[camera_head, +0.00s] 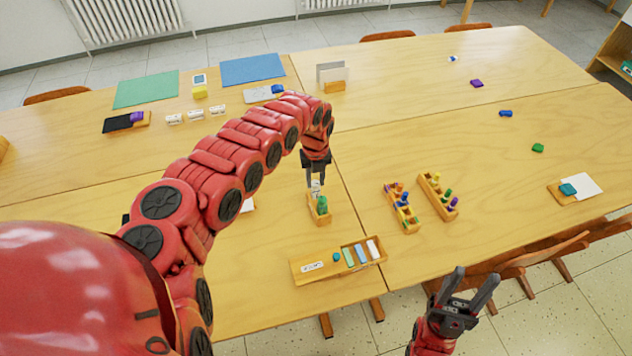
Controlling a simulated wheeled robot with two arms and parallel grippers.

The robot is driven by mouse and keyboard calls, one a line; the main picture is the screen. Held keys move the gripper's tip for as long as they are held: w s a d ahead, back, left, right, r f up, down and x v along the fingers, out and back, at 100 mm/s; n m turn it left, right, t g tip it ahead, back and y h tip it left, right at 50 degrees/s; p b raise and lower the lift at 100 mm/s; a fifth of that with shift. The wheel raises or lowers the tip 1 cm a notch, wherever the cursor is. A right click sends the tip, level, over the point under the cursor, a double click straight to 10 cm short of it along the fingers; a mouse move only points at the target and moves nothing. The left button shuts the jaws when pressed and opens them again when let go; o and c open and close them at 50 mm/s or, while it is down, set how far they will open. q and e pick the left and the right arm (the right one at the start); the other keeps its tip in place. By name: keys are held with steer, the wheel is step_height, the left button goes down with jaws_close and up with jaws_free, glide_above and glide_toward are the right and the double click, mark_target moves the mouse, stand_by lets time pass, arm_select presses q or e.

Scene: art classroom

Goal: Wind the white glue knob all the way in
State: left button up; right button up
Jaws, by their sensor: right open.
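A small wooden holder (320,218) stands near the middle of the near table, with a green piece (322,205) in it. A white piece (316,187), which may be the glue stick with the white knob, stands upright at the holder's back end. My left gripper (316,182) points down over it, with its dark fingertips on either side of the white piece. I cannot tell whether they touch it, and the knob is too small to make out. My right gripper (470,287) is open and empty beyond the table's front edge.
A labelled wooden box (312,267) with coloured sticks and a white one lies in front of the holder. Two wooden racks (437,197) with coloured pieces stand to the right. A card stand (334,86) is behind. The table's right part is mostly clear.

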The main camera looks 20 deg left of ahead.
arm_select(q)
steer(key=shift+c, duration=1.1)
steer(key=n+p, duration=0.1)
steer(key=n, duration=0.7)
steer(key=shift+r+n+p, duration=0.1)
steer(key=shift+n+p, duration=0.3)
steer(key=n, duration=0.2)
steer(key=shift+n, duration=0.3)
steer(key=o, duration=1.4)
steer(key=shift+o, duration=0.2)
